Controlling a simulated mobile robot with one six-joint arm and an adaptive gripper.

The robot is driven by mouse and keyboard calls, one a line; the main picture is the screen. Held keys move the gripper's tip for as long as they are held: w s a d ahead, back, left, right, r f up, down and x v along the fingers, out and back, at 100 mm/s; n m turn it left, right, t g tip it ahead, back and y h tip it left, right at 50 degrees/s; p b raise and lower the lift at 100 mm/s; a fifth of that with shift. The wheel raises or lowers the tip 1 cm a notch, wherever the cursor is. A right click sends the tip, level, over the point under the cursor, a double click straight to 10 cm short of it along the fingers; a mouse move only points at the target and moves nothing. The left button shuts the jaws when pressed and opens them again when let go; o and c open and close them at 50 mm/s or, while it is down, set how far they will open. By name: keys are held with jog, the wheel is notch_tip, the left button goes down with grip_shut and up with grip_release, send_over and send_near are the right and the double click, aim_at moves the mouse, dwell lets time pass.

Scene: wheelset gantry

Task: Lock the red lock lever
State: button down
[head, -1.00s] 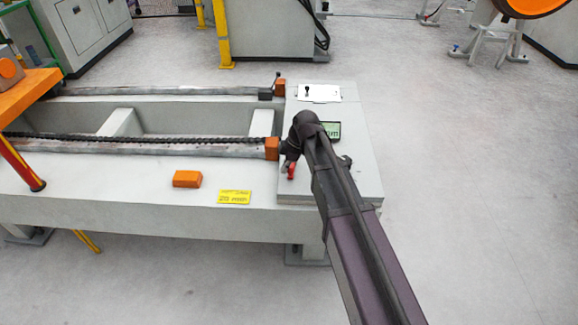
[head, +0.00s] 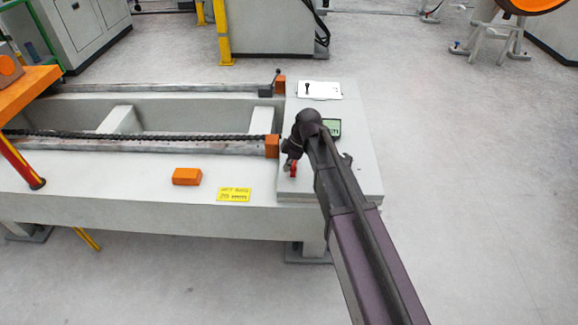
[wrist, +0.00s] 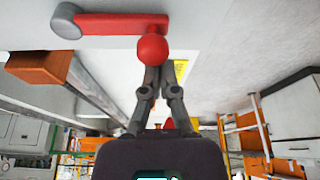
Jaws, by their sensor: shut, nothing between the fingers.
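The red lock lever (wrist: 115,24) shows large in the wrist view, lying across the top from a grey round pivot (wrist: 65,21) at its left to a red ball knob (wrist: 152,49). My gripper (wrist: 154,72) is shut and empty, its fingertips right at the knob. The knob covers part of the tips, so I cannot tell whether they touch. In the head view only a small bit of the red lever (head: 293,169) shows on the grey end block. My gripper (head: 288,164) is beside it there, and my arm hides much of the surroundings.
The grey gantry bed (head: 110,196) carries a threaded spindle (head: 140,137) with an orange end block (head: 272,146). A loose orange block (head: 187,177) and a yellow sign (head: 234,195) lie in front. A green display (head: 332,127) is beside my arm.

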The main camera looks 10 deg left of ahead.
jog(key=shift+s+a, duration=0.25)
jog(key=shift+a, duration=0.25)
jog(key=shift+s+a, duration=0.2)
jog(key=shift+a, duration=0.3)
jog(key=shift+s+a, duration=0.2)
jog(key=shift+a, duration=0.25)
notch_tip(320, 180, up, 4)
jog(key=p, duration=0.3)
jog(key=shift+d+f+p, duration=0.15)
jog(key=shift+p, duration=0.15)
jog(key=p+v, duration=0.6)
jog(key=shift+w, duration=0.3)
jog(key=shift+d, duration=0.1)
jog(key=s+d+m+h, duration=0.1)
jog(key=s+d+m, duration=0.3)
jog(key=d+m, duration=0.45)
jog(key=s+d+m+h, duration=0.2)
jog(key=s+d+m, duration=0.3)
jog(key=d, duration=0.6)
jog(key=s+d+m+h, duration=0.1)
jog(key=s+d+m, duration=0.3)
jog(key=d+m, duration=0.45)
notch_tip(320, 180, up, 19)
jog(key=d+n+p, duration=0.1)
jog(key=p, duration=1.8)
jog(key=shift+d+n+t+p, duration=0.15)
jog(key=shift+n+t+p, duration=0.15)
jog(key=shift+t+p, duration=0.1)
